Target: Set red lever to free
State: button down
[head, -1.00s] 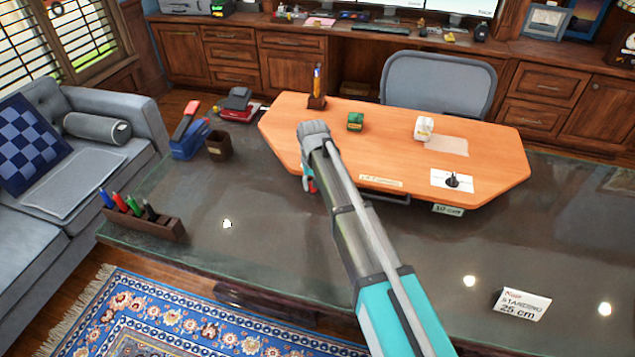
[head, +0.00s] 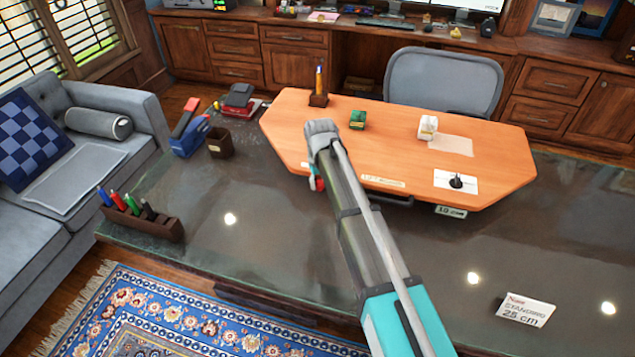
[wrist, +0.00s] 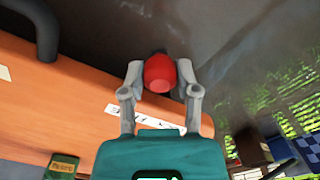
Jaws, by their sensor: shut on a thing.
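The red lever's rounded red knob (wrist: 160,73) sits between the two grey fingers of my gripper (wrist: 159,80) in the wrist view. The fingers are shut on it from both sides. In the head view my gripper (head: 315,180) is at the front left edge of the orange desk top (head: 300,135), with a small patch of the red knob (head: 320,184) showing beside it. The rest of the lever is hidden. A pale label (head: 383,181) with unreadable lettering lies along the front edge of the orange top, right of my gripper.
The orange top holds a pen holder (head: 318,98), a green block (head: 358,119), a white object (head: 428,127) and a white card (head: 456,181) with a black stick. A dark glossy surface (head: 300,250) lies in front, mostly clear, with a standing sign (head: 525,309) at right.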

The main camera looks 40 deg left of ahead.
jog(key=shift+s+a, duration=0.1)
jog(key=shift+s, duration=0.05)
jog(key=shift+c, duration=1.6)
grip_release()
jog(key=shift+s, duration=0.1)
jog(key=shift+r, duration=0.1)
